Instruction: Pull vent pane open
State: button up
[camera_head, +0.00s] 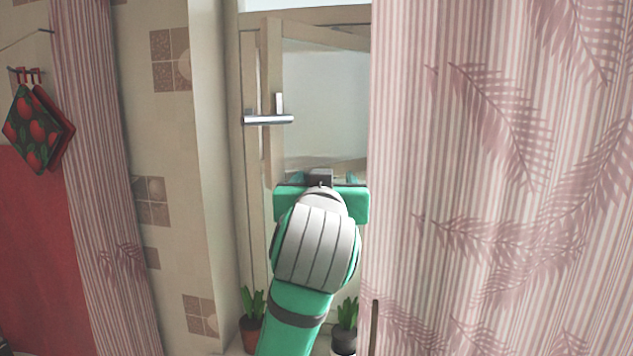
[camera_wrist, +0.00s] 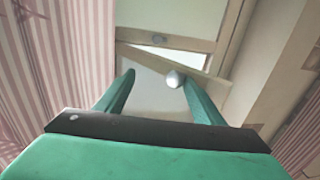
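The vent pane (camera_head: 325,100) is a glazed sash in a pale wooden frame (camera_head: 249,180). Its edge slants against the frame, so it looks ajar. A silver lever handle (camera_head: 268,119) sits on its left stile, above and left of my gripper (camera_head: 323,180) in the head view. In the wrist view my gripper (camera_wrist: 158,78) has its two green fingers spread apart. The rounded handle end (camera_wrist: 174,79) shows close to the right finger's inner side; I cannot tell whether they touch. My wrist hides the pane's lower part in the head view.
A pink striped curtain (camera_head: 500,180) hangs close on the right, another (camera_head: 95,150) on the left. Potted plants (camera_head: 252,322) and (camera_head: 345,325) stand below the window. Pot holders (camera_head: 38,128) hang at far left. A tiled wall (camera_head: 165,200) borders the window.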

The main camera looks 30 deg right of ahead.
jog(key=shift+s+d, duration=0.25)
jog(key=shift+d, duration=0.25)
jog(key=shift+c, duration=0.6)
jog(key=a+v, duration=0.1)
jog(key=v, duration=0.9)
jog(key=shift+a, duration=0.3)
jog(key=shift+a, duration=0.15)
jog(key=shift+s+d, duration=0.1)
jog(key=shift+d, duration=0.15)
